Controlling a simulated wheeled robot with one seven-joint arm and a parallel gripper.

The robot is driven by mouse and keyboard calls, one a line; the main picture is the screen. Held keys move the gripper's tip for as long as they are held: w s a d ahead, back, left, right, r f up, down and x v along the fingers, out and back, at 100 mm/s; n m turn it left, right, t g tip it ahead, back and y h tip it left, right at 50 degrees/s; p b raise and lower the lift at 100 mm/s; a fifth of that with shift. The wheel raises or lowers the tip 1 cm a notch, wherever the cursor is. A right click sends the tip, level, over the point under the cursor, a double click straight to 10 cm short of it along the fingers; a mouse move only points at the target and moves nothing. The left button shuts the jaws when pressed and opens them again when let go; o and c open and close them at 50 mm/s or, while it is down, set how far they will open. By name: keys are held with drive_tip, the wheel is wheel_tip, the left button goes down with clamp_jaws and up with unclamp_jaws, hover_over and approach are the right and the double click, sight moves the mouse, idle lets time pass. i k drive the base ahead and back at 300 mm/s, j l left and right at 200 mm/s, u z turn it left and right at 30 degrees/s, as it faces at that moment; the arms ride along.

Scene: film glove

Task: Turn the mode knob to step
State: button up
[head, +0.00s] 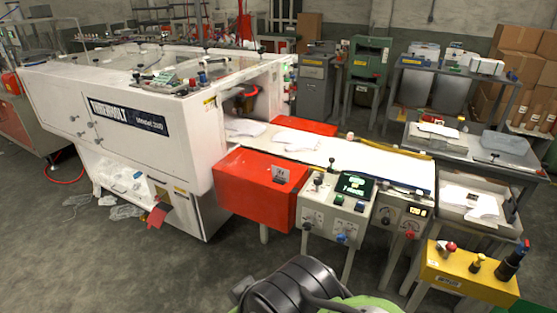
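A grey control console (325,215) with a lit green-text screen (355,188) stands at the front of the machine's conveyor. Its sloped top has small knobs and buttons, and a blue knob (341,239) sits on its front face. To its right is a second panel (405,213) with a small orange display and a red knob (409,234). The labels are too small to read, so I cannot tell which knob is the mode knob or where it points. Part of my dark arm shows at the bottom centre, below the console. My gripper's fingers are not visible.
A red box (255,185) adjoins the console's left side, beside the white machine (130,115). A yellow box (465,275) with upright controls stands at front right. A tray table (480,205) is behind it. Grey floor is open at lower left.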

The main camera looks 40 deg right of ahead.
sight(318, 181)
drive_tip(key=z, duration=1.65)
drive_tip(key=i+j, duration=0.7)
drive_tip(key=i, duration=0.2)
drive_tip(key=i+j+z, duration=0.15)
drive_tip(key=i+j, duration=0.55)
drive_tip(key=i, duration=0.2)
